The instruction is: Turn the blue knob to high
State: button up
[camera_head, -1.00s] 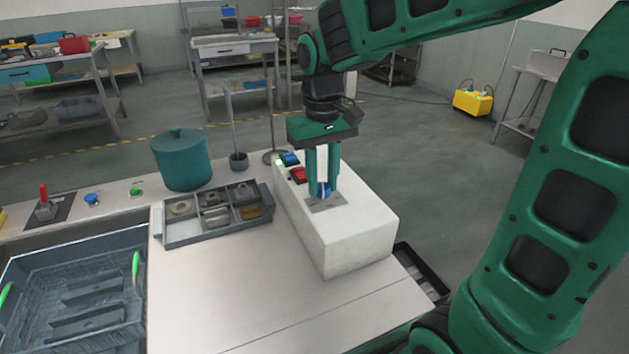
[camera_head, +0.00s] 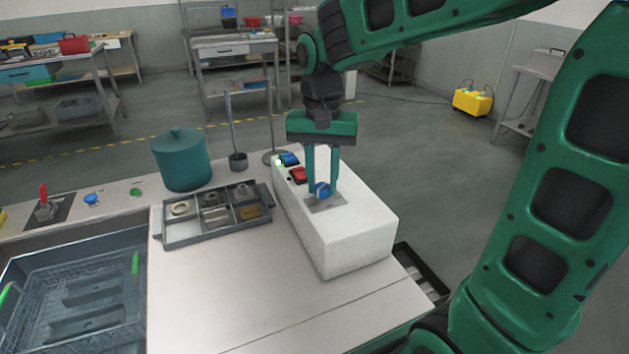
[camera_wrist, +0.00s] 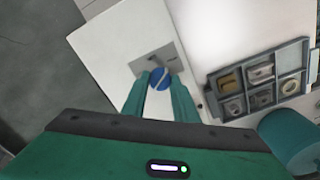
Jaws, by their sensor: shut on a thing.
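The blue knob (camera_head: 322,190) sits on a grey plate (camera_head: 326,204) on top of the white control box. In the wrist view the knob (camera_wrist: 159,79) shows a pale line running diagonally across its face. My gripper (camera_head: 322,188) points down from above, with one finger on each side of the knob. In the wrist view my gripper's fingers (camera_wrist: 158,84) are shut on the knob. Any marks for the knob's settings are too small to read.
The white box (camera_head: 345,240) also carries a red switch (camera_head: 298,175) and a blue switch (camera_head: 289,159). A sorting tray (camera_head: 216,219) and a teal pot (camera_head: 181,160) stand to the left. A sink with a wire basket (camera_head: 75,295) is farther left. The front counter is clear.

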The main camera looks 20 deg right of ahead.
aim_at(321, 185)
jog(key=shift+w, duration=0.1)
dwell(0.3)
jog(key=o, duration=1.1)
jog(key=shift+c, duration=0.2)
notch_tip(321, 185, up, 11)
jog(key=shift+a+f, duration=0.15)
